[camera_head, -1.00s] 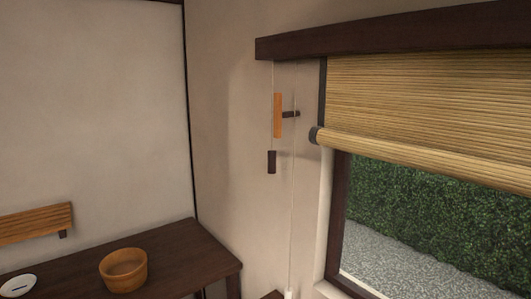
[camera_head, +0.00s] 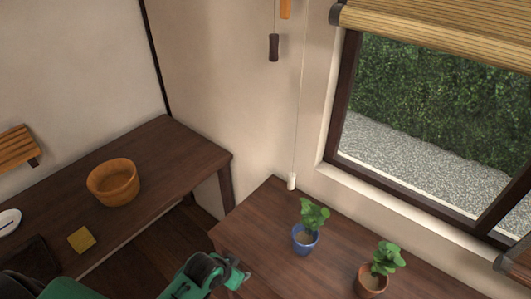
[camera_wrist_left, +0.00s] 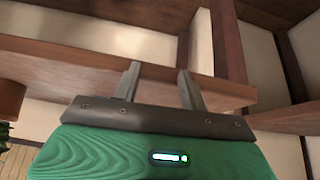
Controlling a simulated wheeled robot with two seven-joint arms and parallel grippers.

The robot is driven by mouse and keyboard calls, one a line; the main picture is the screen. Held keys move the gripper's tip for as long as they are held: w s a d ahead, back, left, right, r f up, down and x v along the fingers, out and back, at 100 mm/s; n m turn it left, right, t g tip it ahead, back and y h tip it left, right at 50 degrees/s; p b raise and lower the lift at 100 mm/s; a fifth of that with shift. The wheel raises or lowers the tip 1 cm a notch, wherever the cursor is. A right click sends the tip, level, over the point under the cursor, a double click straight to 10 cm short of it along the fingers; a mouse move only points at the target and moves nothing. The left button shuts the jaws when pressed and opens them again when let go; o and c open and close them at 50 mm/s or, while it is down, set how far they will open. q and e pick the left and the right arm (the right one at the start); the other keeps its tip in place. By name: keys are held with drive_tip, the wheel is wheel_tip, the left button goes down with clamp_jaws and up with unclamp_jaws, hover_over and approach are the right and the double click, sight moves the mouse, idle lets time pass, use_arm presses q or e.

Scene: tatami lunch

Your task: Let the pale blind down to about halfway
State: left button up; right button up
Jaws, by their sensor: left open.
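The pale straw blind (camera_head: 440,18) hangs over the top of the window at the upper right of the head view, its rolled lower edge above the garden. Left of it hang a dark cord pull (camera_head: 274,47) and an orange wooden piece (camera_head: 285,8), cut off by the top edge. A thin white cord ends in a white weight (camera_head: 292,182) just above the window-side table. My left gripper (camera_head: 240,274) is low over that table's left edge, well below the cords. In the left wrist view its fingers (camera_wrist_left: 158,86) are apart with nothing between them. My right gripper is not in view.
The window-side table (camera_head: 258,232) carries a blue-potted plant (camera_head: 305,240) and a terracotta-potted plant (camera_head: 372,279). A second dark table (camera_head: 165,150) holds a wooden bowl (camera_head: 112,183), a yellow block (camera_head: 81,240) and a white dish (camera_head: 9,222). A gap separates the tables.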

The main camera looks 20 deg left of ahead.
use_arm(q)
drive_tip(key=shift+m+t+h, duration=0.4)
drive_tip(key=shift+t, duration=0.2)
drive_tip(key=w+r, duration=0.4)
drive_tip(key=shift+w+a+r, duration=0.15)
drive_tip(key=shift+w, duration=0.15)
drive_tip(key=w+r+t+h, duration=0.1)
drive_tip(key=w+r, duration=0.5)
drive_tip(key=m+t+h+p, duration=0.2)
drive_tip(key=m+t+h, duration=0.1)
drive_tip(key=t+h, duration=0.35)
approach(270, 44)
drive_tip(key=p+x, duration=0.5)
drive_tip(key=x, duration=0.5)
drive_tip(key=shift+w, duration=0.15)
drive_tip(key=shift+w+d+f+p, duration=0.1)
drive_tip(key=shift+w+d+p, duration=0.2)
drive_tip(key=shift+w+d, duration=0.1)
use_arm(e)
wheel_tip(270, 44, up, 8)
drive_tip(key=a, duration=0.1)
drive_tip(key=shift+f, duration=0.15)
use_arm(q)
clamp_jaws()
